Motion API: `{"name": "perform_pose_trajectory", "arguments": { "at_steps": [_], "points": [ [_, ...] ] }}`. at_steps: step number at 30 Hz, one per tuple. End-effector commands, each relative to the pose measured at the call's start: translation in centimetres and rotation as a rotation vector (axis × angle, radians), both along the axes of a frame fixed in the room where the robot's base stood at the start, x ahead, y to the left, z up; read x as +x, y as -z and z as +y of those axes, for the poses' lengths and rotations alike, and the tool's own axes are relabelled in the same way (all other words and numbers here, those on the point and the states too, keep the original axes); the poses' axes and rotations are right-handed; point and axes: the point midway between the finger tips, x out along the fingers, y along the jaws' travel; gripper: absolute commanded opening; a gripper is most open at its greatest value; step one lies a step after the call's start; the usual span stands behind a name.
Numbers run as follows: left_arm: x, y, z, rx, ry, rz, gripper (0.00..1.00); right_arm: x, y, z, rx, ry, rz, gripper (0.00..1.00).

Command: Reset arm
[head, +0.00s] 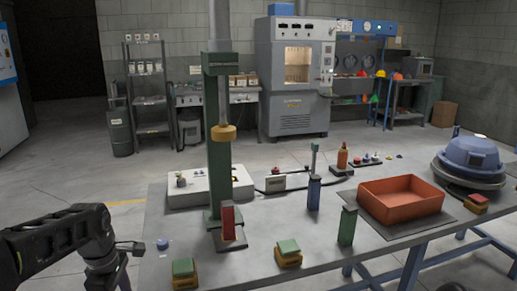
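My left arm (60,236) comes in black from the lower left, beside the table's left end. It bends downward near its end, where a small thin part (130,248) sticks out to the right. The lower end is cut off by the bottom edge, so the fingers cannot be made out. No object shows held there. Of my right arm only a small dark tip (452,287) shows at the bottom right; its gripper is out of view.
The grey table (325,236) carries a green press-like stand (221,165), an orange tray (400,201), a blue dome (472,160), and small colored blocks (288,252). Blue (314,193) and green (347,227) cylinders stand upright. Open floor (60,180) lies left of the table.

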Motion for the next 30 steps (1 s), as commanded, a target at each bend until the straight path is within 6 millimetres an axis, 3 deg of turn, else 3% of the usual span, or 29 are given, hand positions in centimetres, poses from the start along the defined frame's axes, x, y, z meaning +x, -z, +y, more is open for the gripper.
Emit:
{"name": "perform_pose_trajectory", "arguments": {
  "at_steps": [8, 14, 17, 20, 24, 27, 30],
  "points": [
    [0.8, 5.3, -3.4, -0.027, 0.196, -0.004, 0.57, 0.0, -0.3, 0.0, 0.0, 0.0, 0.0, 0.0],
    [0.5, 11.6, -7.6, -0.066, 0.422, -0.022, 0.57, 0.0, -0.6, 0.0, 0.0, 0.0, 0.0, 0.0],
    [-0.5, 15.6, -10.5, -0.095, 0.57, -0.038, 0.57, 0.0, -0.8, 0.0, 0.0, 0.0, 0.0, 0.0],
    [-2.9, 20.7, -14.5, -0.136, 0.757, -0.066, 0.57, 0.0, -1.2, 0.0, 0.0, 0.0, 0.0, 0.0],
    [-9.2, 27.5, -20.9, -0.193, 1.057, -0.135, 0.57, 0.0, -1.7, 0.0, 0.0, 0.001, 0.0, 0.0],
    [-14.2, 30.2, -24.4, -0.211, 1.236, -0.189, 0.57, 0.0, -2.0, 0.0, 0.0, 0.001, 0.0, 0.0],
    [-18.1, 31.5, -26.5, -0.212, 1.365, -0.231, 0.57, 0.0, -2.2, 0.0, 0.0, 0.001, 0.0, 0.0]
  ]
}}
